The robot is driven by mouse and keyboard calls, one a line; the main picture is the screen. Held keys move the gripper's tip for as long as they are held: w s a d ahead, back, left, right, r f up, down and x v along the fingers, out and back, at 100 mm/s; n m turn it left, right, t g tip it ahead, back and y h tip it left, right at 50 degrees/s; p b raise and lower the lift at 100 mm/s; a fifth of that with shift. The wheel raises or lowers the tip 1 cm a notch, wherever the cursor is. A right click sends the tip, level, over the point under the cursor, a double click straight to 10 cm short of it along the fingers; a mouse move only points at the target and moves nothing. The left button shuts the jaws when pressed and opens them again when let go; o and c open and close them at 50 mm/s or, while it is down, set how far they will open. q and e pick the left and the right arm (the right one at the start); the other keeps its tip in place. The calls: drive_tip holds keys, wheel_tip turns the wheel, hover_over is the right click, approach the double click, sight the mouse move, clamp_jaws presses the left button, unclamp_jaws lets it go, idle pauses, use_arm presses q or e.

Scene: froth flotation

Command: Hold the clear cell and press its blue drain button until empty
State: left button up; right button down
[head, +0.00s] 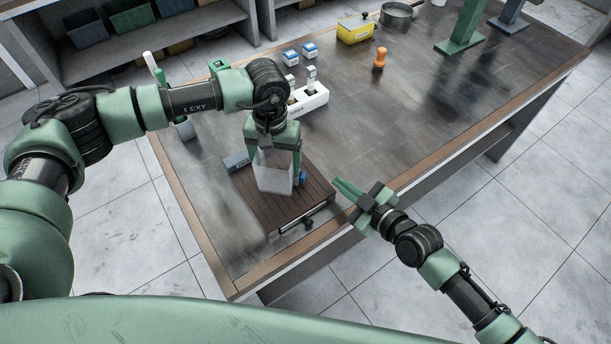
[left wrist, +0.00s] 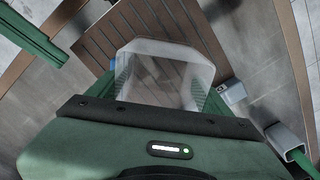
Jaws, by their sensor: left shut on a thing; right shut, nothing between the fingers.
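The clear cell (head: 274,180) stands over a dark slatted wooden tray (head: 262,210) on the bench. My left gripper (head: 277,165) is shut on the cell from above, with a finger on either side of it. The clear cell (left wrist: 163,75) also shows between the fingers in the left wrist view. The blue drain button (head: 303,177) shows at the cell's lower right side. A bit of the blue button (left wrist: 112,65) shows at the cell's left in the left wrist view. My right gripper (head: 345,190) is shut and empty, to the right of the button and apart from it.
A grey block (head: 236,161) lies at the tray's left edge. A white holder (head: 308,100) with bottles, blue-capped boxes (head: 291,56), an orange stamp-like piece (head: 380,60), a yellow box (head: 355,29) and a metal pan (head: 397,15) stand farther back. The bench's right middle is clear.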

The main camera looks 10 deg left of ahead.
idle(0.4)
use_arm(q)
drive_tip(key=o, duration=2)
drive_tip(key=shift+o, duration=0.2)
wheel_tip(320, 180, up, 12)
